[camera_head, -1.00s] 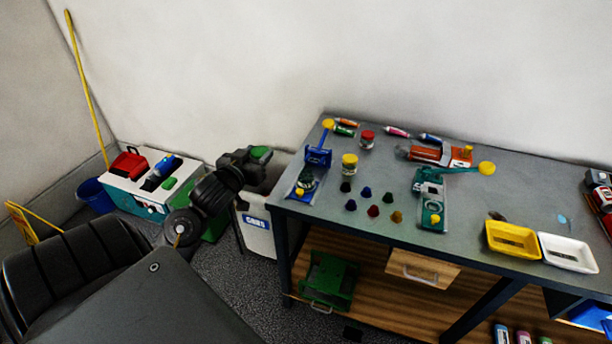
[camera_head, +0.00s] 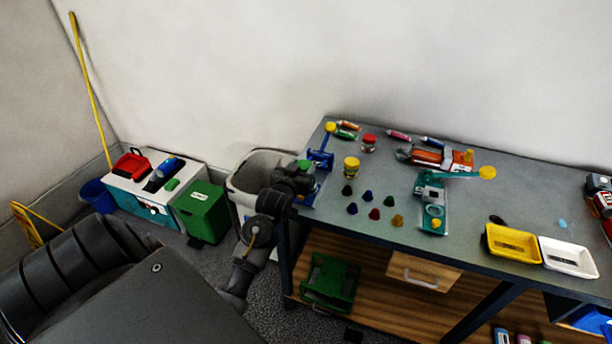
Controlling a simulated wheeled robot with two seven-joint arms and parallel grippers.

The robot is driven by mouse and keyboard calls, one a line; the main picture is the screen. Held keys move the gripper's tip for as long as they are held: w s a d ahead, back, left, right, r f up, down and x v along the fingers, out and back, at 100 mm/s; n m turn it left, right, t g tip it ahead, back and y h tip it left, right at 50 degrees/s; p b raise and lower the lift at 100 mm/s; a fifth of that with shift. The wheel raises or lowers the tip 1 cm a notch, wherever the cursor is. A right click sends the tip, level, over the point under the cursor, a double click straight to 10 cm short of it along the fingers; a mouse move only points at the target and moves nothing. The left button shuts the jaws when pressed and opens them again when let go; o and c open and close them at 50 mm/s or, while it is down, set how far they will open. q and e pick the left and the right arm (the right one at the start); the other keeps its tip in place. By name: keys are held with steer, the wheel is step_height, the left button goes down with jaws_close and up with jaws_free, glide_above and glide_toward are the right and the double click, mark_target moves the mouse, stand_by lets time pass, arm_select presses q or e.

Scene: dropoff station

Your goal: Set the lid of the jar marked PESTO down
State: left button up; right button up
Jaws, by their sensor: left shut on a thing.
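My left gripper (camera_head: 295,180) is over the left end of the grey workbench (camera_head: 465,215), close to the blue tool. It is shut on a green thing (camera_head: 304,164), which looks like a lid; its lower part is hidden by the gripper. A jar with a yellow lid (camera_head: 351,162) and a jar with a red lid (camera_head: 369,138) stand on the bench to the right. Their labels are too small to read, so I cannot tell which jar is marked PESTO. My right gripper is not in view.
The blue tool (camera_head: 321,157) is partly hidden by my left gripper. Several small coloured pieces (camera_head: 373,214) lie in front of the jars. A teal tool (camera_head: 432,200), a yellow tray (camera_head: 513,243) and a white tray (camera_head: 568,255) are farther right. A pale bin (camera_head: 245,180) stands left of the bench.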

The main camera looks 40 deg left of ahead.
arm_select(q)
steer(key=shift+w+d+f, duration=0.15)
steer(key=shift+w+f, duration=0.25)
steer(key=f+p, duration=0.2)
steer(key=shift+w+d+f, duration=0.15)
steer(key=shift+w+f, duration=0.15)
steer(key=shift+w, duration=0.05)
steer(key=shift+f, duration=0.5)
steer(key=shift+f, duration=0.2)
steer(key=o, duration=1)
steer(key=shift+c, duration=0.2)
